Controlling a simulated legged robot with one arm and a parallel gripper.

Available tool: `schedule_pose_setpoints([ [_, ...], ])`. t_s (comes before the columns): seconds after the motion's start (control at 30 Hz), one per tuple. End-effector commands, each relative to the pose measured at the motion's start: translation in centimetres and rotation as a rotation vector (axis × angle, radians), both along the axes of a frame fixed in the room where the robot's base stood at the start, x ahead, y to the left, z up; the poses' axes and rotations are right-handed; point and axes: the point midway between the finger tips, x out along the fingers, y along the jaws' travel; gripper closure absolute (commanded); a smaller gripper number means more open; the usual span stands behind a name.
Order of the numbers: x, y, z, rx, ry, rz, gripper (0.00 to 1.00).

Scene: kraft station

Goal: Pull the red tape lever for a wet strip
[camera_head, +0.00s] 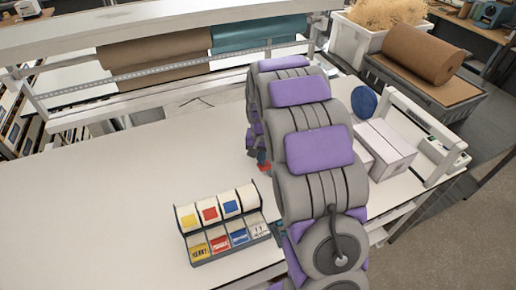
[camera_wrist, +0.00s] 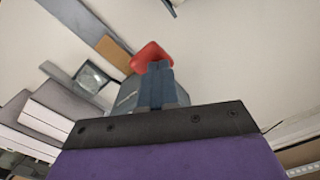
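The red lever (camera_wrist: 150,52) shows in the wrist view right at the tips of my gripper. My gripper (camera_wrist: 158,68) has its two dark blue fingers close together, overlapping the lever's lower part in the picture. I cannot tell whether any of the lever is pinched between them. A grey body (camera_wrist: 126,98), probably the tape dispenser, lies behind the fingers. In the head view a small red patch (camera_head: 264,166) shows beside my arm, near my gripper (camera_head: 261,156). My arm hides most of the dispenser there.
A rack of coloured labels (camera_head: 228,236) stands at the table's front. White boxes (camera_head: 384,148), a blue disc (camera_head: 364,101) and a white frame (camera_head: 424,121) are right of my arm. Paper rolls (camera_head: 155,58) hang at the back. The white table's left side (camera_head: 85,205) is clear.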

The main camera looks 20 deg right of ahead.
Motion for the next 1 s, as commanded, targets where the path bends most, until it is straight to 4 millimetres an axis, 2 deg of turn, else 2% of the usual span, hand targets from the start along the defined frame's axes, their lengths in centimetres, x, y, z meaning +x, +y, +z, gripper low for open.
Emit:
schedule_pose_setpoints([
  [0.73, 0.0, 0.0, -4.0, 0.0, 0.001, 0.0, 1.0],
  [1.0, 0.0, 0.0, -4.3, 0.0, 0.0, 0.0, 1.0],
])
